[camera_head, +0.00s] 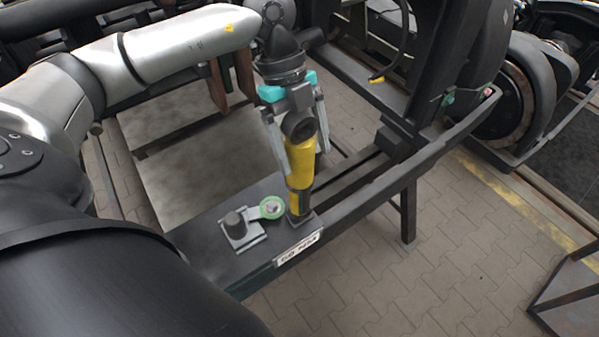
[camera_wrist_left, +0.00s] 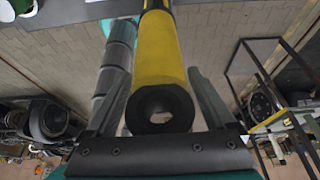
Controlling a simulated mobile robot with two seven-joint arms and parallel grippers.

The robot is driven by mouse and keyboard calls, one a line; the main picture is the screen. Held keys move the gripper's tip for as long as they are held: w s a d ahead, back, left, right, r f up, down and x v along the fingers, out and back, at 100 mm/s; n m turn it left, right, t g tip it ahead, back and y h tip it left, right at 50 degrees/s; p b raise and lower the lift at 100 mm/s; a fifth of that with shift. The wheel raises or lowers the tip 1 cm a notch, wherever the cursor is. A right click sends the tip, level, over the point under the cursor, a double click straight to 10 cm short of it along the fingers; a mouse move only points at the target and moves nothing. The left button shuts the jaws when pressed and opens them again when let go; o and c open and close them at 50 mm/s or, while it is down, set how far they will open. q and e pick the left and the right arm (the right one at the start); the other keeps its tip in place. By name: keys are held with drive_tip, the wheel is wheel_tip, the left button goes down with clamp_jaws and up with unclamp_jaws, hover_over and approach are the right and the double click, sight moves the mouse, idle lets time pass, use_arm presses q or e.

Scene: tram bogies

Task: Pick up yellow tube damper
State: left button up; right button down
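The yellow tube damper (camera_head: 300,165) stands upright on the dark bench (camera_head: 345,207), with a black eye at its top end and a dark foot at its base. In the left wrist view the damper (camera_wrist_left: 158,50) runs away from the camera, its dark round end facing me. My left gripper (camera_head: 300,138) points down over the damper's top, with one finger on each side of the tube. The fingers look spread wider than the tube; whether either touches it is hard to tell. My right gripper is not in view.
A grey block with a knob (camera_head: 240,228) and a green ring (camera_head: 272,207) lie just left of the damper's foot. A label plate (camera_head: 298,247) is on the bench's front edge. Dark frames and a wheel (camera_head: 520,95) stand at the right. Paved floor is open in front.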

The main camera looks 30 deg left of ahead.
use_arm(q)
drive_tip(key=c, duration=1.3)
clamp_jaws()
drive_tip(key=shift+r, duration=0.15)
